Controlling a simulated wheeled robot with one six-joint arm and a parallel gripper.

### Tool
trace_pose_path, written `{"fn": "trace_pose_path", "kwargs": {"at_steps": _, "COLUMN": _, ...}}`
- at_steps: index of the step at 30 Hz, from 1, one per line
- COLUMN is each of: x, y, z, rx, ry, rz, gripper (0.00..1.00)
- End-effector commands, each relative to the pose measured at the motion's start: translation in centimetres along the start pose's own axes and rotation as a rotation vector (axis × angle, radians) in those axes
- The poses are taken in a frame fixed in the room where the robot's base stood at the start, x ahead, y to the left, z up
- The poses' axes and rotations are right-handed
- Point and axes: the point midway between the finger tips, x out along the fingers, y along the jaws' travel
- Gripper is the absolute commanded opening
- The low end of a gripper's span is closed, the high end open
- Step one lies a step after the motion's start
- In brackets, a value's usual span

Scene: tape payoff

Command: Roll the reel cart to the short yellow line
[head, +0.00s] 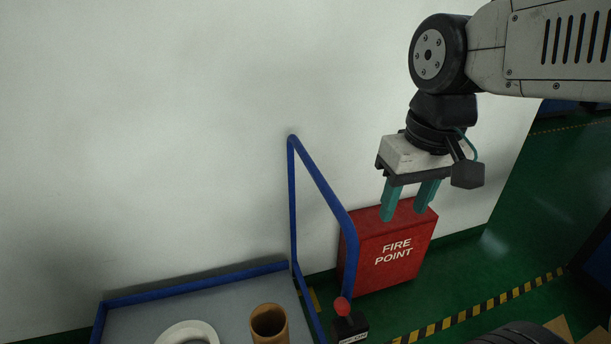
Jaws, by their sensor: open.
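The reel cart (200,290) shows at the bottom, with a blue frame, a grey deck and a tall blue push handle (325,190) on its right side. Its lower part is out of the picture. My gripper (404,212) points down with two teal fingers apart and nothing between them. It appears to the right of the handle's top bar, in front of the red box, and does not hold the bar. A small yellow patch (314,299) shows on the floor behind the handle; I cannot tell whether it is the short yellow line.
A white ring (188,331) and a brown cardboard tube (269,323) sit on the deck. A red knob (342,306) on a black box is by the handle. A red FIRE POINT box (392,252) stands by the white wall. Black-and-yellow tape (480,307) crosses the open green floor.

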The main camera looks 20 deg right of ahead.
Motion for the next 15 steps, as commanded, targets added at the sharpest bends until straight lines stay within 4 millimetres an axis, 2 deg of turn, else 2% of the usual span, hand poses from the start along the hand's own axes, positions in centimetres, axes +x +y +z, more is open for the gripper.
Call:
{"fn": "trace_pose_path", "kwargs": {"at_steps": 1, "x": -0.1, "y": -0.2, "z": -2.3, "rx": -0.001, "ry": -0.017, "rz": -0.014, "gripper": 0.45}}
{"fn": "trace_pose_path", "kwargs": {"at_steps": 5, "x": 0.0, "y": -0.8, "z": -8.4, "rx": -0.004, "ry": -0.041, "rz": -0.054, "gripper": 0.45}}
{"fn": "trace_pose_path", "kwargs": {"at_steps": 9, "x": 1.4, "y": -1.1, "z": -14.9, "rx": -0.002, "ry": -0.063, "rz": -0.096, "gripper": 0.45}}
{"fn": "trace_pose_path", "kwargs": {"at_steps": 12, "x": 3.0, "y": -1.1, "z": -18.9, "rx": 0.002, "ry": -0.076, "rz": -0.121, "gripper": 0.45}}
{"fn": "trace_pose_path", "kwargs": {"at_steps": 15, "x": 4.5, "y": -1.1, "z": -22.0, "rx": 0.006, "ry": -0.084, "rz": -0.141, "gripper": 0.45}}
